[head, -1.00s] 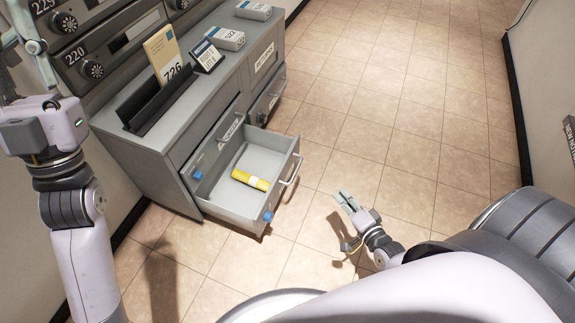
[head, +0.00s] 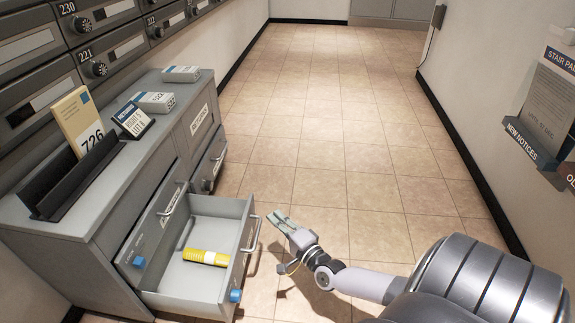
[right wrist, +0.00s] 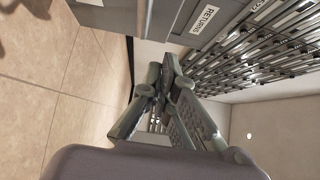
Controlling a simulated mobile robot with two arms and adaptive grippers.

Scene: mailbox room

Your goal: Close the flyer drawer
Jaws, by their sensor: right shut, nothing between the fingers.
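The flyer drawer (head: 168,302) is pulled out of the grey cabinet in the head view. A yellow rolled flyer (head: 206,257) lies inside it, and a silver bar handle (head: 252,234) is on its front. My right gripper (head: 279,221) is shut and empty, just right of the drawer handle and apart from it as far as I can tell. In the right wrist view my right gripper's fingers (right wrist: 160,78) meet at the tips. My left gripper is outside the head view.
The cabinet top (head: 160,120) holds a black rack (head: 75,180) with a 726 envelope, a small sign and small grey boxes. Another drawer front (head: 208,165) stands farther back. Mailboxes line the left wall. The tiled floor (head: 340,150) is open to the right.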

